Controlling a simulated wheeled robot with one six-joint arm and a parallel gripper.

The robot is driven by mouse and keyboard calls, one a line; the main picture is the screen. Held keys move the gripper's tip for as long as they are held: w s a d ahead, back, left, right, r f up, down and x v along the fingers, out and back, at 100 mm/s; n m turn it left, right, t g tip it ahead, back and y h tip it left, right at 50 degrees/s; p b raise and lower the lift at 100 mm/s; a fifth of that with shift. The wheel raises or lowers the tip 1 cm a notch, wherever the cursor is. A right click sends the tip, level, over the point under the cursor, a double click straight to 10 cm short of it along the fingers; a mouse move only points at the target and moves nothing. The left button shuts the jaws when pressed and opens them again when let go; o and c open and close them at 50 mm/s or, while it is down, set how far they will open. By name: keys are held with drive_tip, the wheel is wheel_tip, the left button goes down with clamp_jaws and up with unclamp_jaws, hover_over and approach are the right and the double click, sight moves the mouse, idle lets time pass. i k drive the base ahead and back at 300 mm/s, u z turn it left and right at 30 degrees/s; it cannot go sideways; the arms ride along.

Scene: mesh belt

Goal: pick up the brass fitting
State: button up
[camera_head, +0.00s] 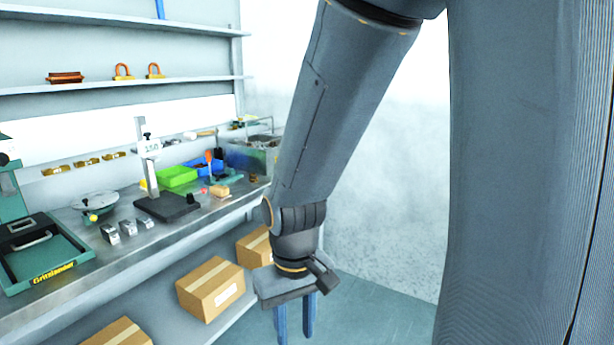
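No brass fitting can be made out with certainty. A small tan-gold piece (220,190) lies on the metal workbench (150,238), in front of the blue bin; I cannot tell if it is brass or wood. Several brass-coloured pieces (87,162) sit in a row along the back of the bench. My gripper (295,320) hangs pointing down, to the right of the bench and lower than its top. Its two blue fingers are apart with nothing seen between them. The fingertips are near the lower edge of the view, well away from the bench-top items.
A black-based height gauge (168,206), a green bin (177,176), a blue bin (204,165) and a green machine (45,255) stand on the bench. Metal blocks (128,229) lie at its front. Cardboard boxes (210,288) are on the shelf below. Floor (375,310) at right looks clear.

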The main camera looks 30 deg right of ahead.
sight(253, 178)
drive_tip(key=z, duration=0.4)
drive_tip(key=i, duration=1.4)
drive_tip(key=u, duration=0.1)
